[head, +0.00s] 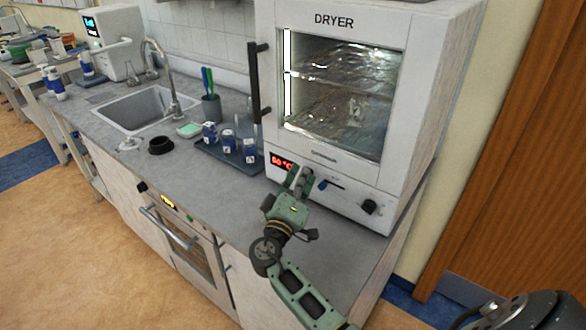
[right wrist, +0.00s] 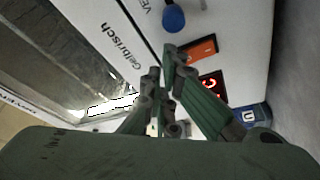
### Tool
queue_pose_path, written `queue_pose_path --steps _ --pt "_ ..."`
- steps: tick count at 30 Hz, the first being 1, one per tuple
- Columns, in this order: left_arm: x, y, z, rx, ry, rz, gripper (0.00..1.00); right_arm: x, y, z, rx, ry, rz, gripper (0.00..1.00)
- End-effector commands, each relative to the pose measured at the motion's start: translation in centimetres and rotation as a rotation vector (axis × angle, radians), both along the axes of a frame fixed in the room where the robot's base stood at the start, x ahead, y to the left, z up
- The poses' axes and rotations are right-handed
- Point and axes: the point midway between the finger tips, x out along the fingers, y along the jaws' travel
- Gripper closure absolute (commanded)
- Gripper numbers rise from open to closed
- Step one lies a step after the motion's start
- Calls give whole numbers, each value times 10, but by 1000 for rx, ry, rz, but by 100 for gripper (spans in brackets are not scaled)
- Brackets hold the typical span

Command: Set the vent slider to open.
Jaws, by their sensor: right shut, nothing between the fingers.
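The vent slider is a blue knob (head: 323,184) on the lower front panel of the white dryer (head: 412,110). It sits at the left end of a short dark slot. The blue knob also shows in the right wrist view (right wrist: 173,18), near the top edge, beside partly cut-off lettering. My right gripper (head: 298,175) is shut and empty in front of the panel, just left of the knob and apart from it. Its fingertips (right wrist: 165,75) in the right wrist view are below the knob. My left gripper is not in view.
A red display (head: 281,162) is left of the gripper, and a black dial (head: 369,207) is at the panel's right. A tray (head: 215,155) with several blue-labelled jars stands left of the dryer. The grey counter (head: 215,195) in front is mostly clear.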

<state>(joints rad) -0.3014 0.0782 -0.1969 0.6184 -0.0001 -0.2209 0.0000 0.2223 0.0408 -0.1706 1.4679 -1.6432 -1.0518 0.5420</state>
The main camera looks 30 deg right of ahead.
Motion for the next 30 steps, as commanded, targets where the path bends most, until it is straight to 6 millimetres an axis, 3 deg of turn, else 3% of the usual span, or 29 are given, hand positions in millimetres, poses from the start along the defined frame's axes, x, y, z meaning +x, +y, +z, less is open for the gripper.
queue_pose_path --steps 4,17,30 --pt "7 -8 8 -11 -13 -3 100 -8 -3 -4 -1 0 1 100" --pt "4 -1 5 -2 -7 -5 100 -12 -5 -8 -1 -1 -1 100" --pt "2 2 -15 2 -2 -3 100 -58 -24 -9 0 0 0 100"
